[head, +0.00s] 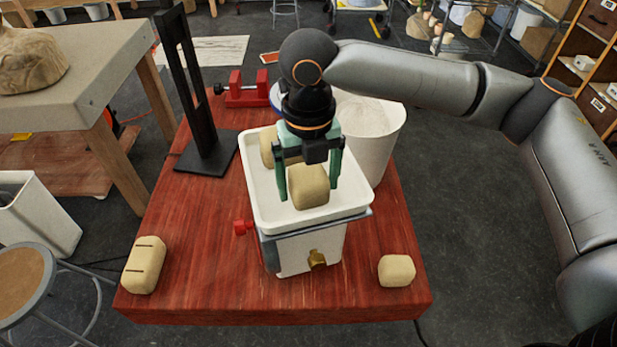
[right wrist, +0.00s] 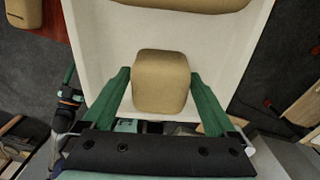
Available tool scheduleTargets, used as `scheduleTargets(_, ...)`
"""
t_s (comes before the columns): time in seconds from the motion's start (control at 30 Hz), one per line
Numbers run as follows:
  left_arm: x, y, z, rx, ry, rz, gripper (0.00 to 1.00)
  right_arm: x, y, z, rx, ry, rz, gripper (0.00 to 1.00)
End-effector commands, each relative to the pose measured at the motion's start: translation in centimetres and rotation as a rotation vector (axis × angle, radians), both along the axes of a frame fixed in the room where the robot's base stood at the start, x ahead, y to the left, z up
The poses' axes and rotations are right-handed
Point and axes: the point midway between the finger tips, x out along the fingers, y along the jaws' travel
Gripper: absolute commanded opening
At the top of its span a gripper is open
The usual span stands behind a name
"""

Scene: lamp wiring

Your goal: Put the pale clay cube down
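The pale clay cube (head: 309,187), tan with rounded edges, is at the white tray (head: 258,205), toward its front. My right gripper (head: 309,182) points down over it with one green finger on each side. In the right wrist view the cube (right wrist: 160,82) sits between the spread fingers (right wrist: 160,85), with a narrow gap on both sides, so the gripper looks open. The cube appears to rest on the tray floor; its underside is hidden. My left gripper is not in view.
Another clay piece (head: 267,148) lies at the back of the tray, partly hidden. A white bin (head: 385,125) stands behind right. A black stand (head: 205,155) and red vise (head: 246,90) are left. A slotted block (head: 144,265) and a smaller block (head: 396,270) lie on the red table (head: 200,270).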

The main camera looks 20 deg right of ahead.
Motion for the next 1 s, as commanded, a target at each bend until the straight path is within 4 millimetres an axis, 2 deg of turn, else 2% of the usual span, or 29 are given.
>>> scheduleTargets(0.3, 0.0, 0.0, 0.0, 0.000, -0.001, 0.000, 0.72, 0.0, 0.0, 0.2, 0.000, 0.000, 0.000, 1.00)
scheduleTargets(0.43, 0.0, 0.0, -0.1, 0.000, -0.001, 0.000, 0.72, 0.1, 0.0, 1.2, 0.002, -0.003, -0.001, 1.00)
scheduleTargets(0.57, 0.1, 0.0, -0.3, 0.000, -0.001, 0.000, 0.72, 0.1, 0.0, 3.6, 0.002, -0.005, 0.000, 1.00)
scheduleTargets(0.8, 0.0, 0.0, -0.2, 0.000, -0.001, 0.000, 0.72, 0.1, 0.1, 8.8, 0.002, -0.004, -0.001, 1.00)
scheduleTargets(1.0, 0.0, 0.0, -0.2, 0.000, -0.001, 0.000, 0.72, 0.1, 0.0, 11.6, 0.000, -0.001, -0.001, 1.00)
